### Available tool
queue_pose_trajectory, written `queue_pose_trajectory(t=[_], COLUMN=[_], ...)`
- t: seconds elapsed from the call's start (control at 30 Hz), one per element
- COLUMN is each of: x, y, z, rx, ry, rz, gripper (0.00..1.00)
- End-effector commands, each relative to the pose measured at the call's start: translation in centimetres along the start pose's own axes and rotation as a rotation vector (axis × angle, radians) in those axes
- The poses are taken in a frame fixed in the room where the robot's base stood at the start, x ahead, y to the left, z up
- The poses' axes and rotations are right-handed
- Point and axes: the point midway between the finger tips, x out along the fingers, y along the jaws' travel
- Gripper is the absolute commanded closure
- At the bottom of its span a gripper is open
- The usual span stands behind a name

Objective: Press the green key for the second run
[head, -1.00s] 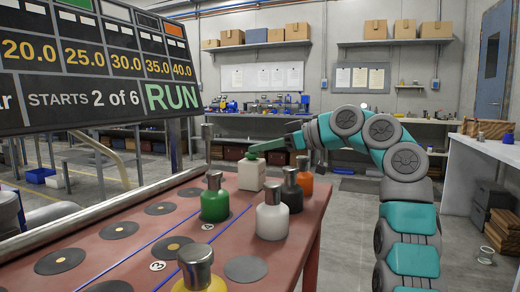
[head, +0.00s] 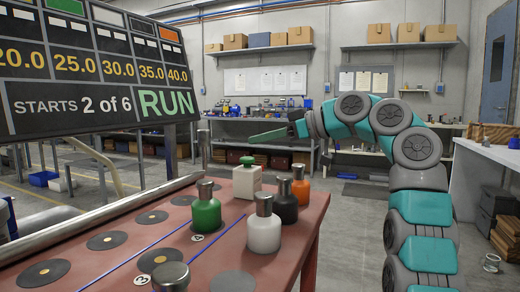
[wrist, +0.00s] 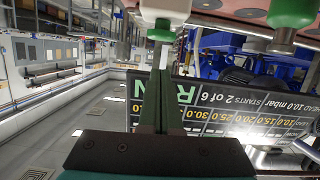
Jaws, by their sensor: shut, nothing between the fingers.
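The green key (head: 249,161) is a green button on top of a white box (head: 247,181) at the back edge of the red table. In the wrist view, the picture is upside down and the key (wrist: 161,32) hangs under the white box (wrist: 166,9) just beyond the fingertips. My gripper (head: 252,139) is shut and empty, its green fingers above the key with a visible gap in the head view. The fingers also show in the wrist view (wrist: 160,72). The board (head: 90,75) reads "STARTS 2 of 6" and "RUN".
Near the box stand a green bottle (head: 206,214), a white bottle (head: 264,230), a black bottle (head: 285,205) and an orange bottle (head: 301,190). A grey-capped bottle (head: 171,277) is at the front edge of view. The red table (head: 205,265) carries dark round pads and blue lines.

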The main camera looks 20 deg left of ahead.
Motion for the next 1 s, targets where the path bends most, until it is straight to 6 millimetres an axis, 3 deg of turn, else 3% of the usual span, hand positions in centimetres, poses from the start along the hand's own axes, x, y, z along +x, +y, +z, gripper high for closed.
queue_pose_trajectory(t=[0.2, 0.4, 1.0], x=[-5.2, -8.0, -8.5], y=[-0.1, 0.0, 0.0], z=[-0.2, -0.2, -0.2], rx=[-0.003, -0.001, -0.004], ry=[0.005, 0.007, 0.006], rz=[0.005, 0.003, 0.002], gripper=[1.0, 1.0, 1.0])
